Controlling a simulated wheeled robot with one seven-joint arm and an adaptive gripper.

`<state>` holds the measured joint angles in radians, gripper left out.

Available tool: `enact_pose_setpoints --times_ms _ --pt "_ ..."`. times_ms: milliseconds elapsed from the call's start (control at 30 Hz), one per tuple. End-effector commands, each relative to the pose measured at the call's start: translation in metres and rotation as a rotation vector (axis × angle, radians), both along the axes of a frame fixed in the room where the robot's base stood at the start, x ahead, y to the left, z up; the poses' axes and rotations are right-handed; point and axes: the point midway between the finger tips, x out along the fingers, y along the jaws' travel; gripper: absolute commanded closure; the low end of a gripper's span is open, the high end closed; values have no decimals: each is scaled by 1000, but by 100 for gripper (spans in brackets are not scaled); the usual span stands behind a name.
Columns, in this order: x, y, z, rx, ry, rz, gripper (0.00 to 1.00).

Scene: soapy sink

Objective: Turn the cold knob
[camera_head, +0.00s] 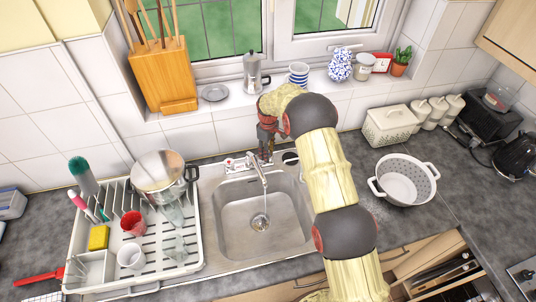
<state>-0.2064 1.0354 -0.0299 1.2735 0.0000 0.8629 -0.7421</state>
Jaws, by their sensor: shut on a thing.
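The metal tap (257,172) stands at the back edge of the sink (232,213), and its spout reaches over the basin. A knob with a red mark (229,163) shows at the left of the tap base. My gripper (267,155) points down at the right side of the tap base. It is shut on the knob there, the cold knob, which its fingers mostly hide. The drain (260,222) lies below the spout.
A dish rack (190,268) with a pot (160,170) and cups stands left of the sink. A white colander (405,180) is on the right counter. A moka pot (255,72) and striped cups (298,74) stand on the sill behind my gripper.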

Motion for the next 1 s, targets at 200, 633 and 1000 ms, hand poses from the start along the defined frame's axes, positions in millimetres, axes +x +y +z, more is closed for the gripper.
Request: enact_pose_setpoints --times_ms 200,633,1000 --pt "1 0 1 0 -1 17 90" --pt "1 0 1 0 -1 16 55" --pt "0 0 0 0 0 16 46"
